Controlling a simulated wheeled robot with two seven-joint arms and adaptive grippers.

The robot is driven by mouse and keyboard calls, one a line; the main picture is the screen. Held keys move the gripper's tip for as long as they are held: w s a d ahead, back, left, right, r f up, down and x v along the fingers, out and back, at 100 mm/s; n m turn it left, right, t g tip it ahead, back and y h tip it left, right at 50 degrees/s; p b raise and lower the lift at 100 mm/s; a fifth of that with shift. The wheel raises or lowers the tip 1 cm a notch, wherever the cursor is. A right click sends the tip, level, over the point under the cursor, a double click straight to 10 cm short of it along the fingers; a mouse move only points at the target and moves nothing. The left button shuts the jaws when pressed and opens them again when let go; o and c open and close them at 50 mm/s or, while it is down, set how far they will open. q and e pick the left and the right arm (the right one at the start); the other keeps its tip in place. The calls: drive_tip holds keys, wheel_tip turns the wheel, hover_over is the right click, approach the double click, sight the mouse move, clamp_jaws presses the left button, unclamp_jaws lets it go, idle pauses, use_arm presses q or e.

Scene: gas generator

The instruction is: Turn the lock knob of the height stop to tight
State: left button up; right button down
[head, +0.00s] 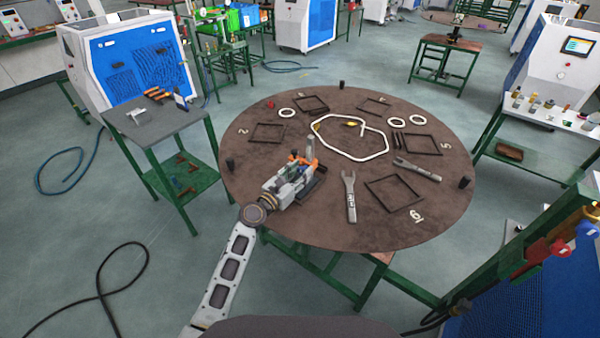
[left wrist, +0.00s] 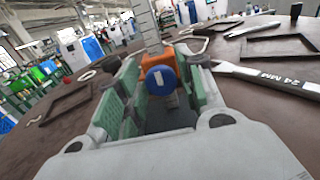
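The height stop is an orange block (left wrist: 157,60) on an upright grey scale (left wrist: 146,28), seen ahead in the left wrist view. Its round blue lock knob (left wrist: 161,80) faces my wrist camera and bears a whitish mark. In the head view the orange block (head: 305,161) and scale (head: 311,146) stand on the round table (head: 330,225), partly hidden by my left gripper (head: 297,174). That gripper is open. Its green-padded fingers stand on either side of the knob, with gaps showing on both sides. My right gripper is not in view.
A wrench marked 24 MM (left wrist: 270,78) lies to the right of the gripper; it also shows in the head view (head: 350,195). Square frames, white rings (head: 393,121), a second wrench (head: 417,170) and a white loop (head: 350,155) lie on the table. Black posts (head: 465,182) stand near its rim.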

use_arm(q)
drive_tip(key=shift+c, duration=0.4)
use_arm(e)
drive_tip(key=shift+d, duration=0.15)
use_arm(q)
drive_tip(key=c, duration=0.7)
drive_tip(key=shift+o, duration=0.2)
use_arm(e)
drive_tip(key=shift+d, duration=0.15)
